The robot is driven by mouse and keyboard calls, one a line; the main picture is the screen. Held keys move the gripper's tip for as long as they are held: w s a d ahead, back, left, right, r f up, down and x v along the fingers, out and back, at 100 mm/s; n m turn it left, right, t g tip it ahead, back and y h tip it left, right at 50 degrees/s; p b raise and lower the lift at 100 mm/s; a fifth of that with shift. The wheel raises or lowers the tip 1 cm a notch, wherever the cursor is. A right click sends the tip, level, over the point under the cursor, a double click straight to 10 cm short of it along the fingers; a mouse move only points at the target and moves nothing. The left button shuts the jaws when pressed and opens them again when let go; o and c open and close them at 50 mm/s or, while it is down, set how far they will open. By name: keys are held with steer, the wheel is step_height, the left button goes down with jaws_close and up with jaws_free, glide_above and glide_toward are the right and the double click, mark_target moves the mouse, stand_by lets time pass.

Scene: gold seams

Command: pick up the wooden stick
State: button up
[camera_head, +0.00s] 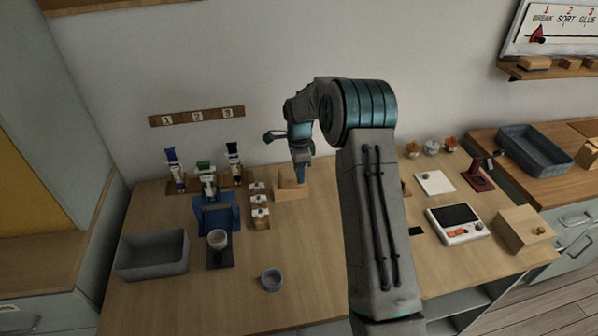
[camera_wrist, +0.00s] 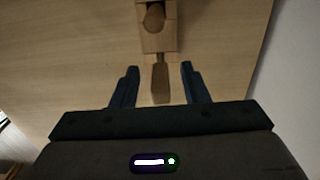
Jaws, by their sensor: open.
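In the wrist view, a flat wooden stick (camera_wrist: 160,82) points from a wooden block holder (camera_wrist: 157,40) back toward my gripper (camera_wrist: 159,70). My gripper is open, with one dark finger on each side of the stick and a visible gap to both. Whether the fingers are level with the stick in height I cannot tell. In the head view, my gripper (camera_head: 301,178) points down at the wooden holder (camera_head: 291,190) near the back of the table. The stick cannot be made out there.
A grey bin (camera_head: 152,254), a cup (camera_head: 218,239) and a small bowl (camera_head: 271,279) are at the front left. A scale (camera_head: 457,224) is on the right. The wall is close behind.

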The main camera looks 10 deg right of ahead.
steer(key=shift+f, duration=0.85)
jaws_close()
steer(key=shift+r, duration=0.15)
steer(key=shift+w+r, duration=0.1)
steer(key=shift+r, duration=0.45)
step_height(320, 180, up, 3)
steer(key=shift+f+b, duration=0.2)
steer(key=shift+b, duration=0.35)
steer(key=s+d+r+b, duration=0.2)
steer(key=s+d+r, duration=0.5)
steer(key=s+d, duration=0.1)
steer(key=shift+s, duration=0.25)
